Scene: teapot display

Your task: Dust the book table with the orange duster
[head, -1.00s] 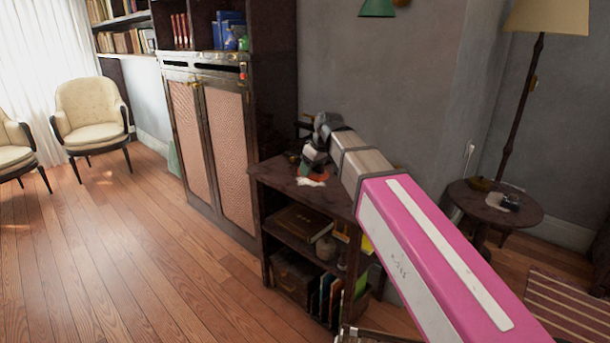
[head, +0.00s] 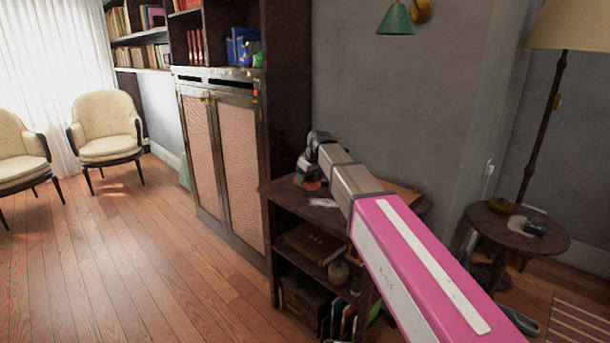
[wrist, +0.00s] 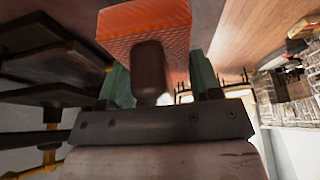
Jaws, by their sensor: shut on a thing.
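The book table (head: 284,195) is a dark wooden stand with open shelves, in the middle of the head view. A pale patch (head: 322,202) lies on its top. My gripper (head: 308,172) is at the table's far left part, beyond the patch. The orange duster (head: 311,186) shows only as a small orange bit below it. In the wrist view, the duster (wrist: 145,32) is an orange textured block with a dark brown handle. My gripper's green fingers (wrist: 158,78) are shut on that handle. I cannot tell whether the duster touches the tabletop.
Books (head: 314,243) and a case fill the table's shelves. A tall cabinet (head: 238,160) stands at its left, a grey wall behind. A round side table (head: 492,222) and a floor lamp (head: 545,140) are at right. Wooden floor (head: 150,270) is open at left.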

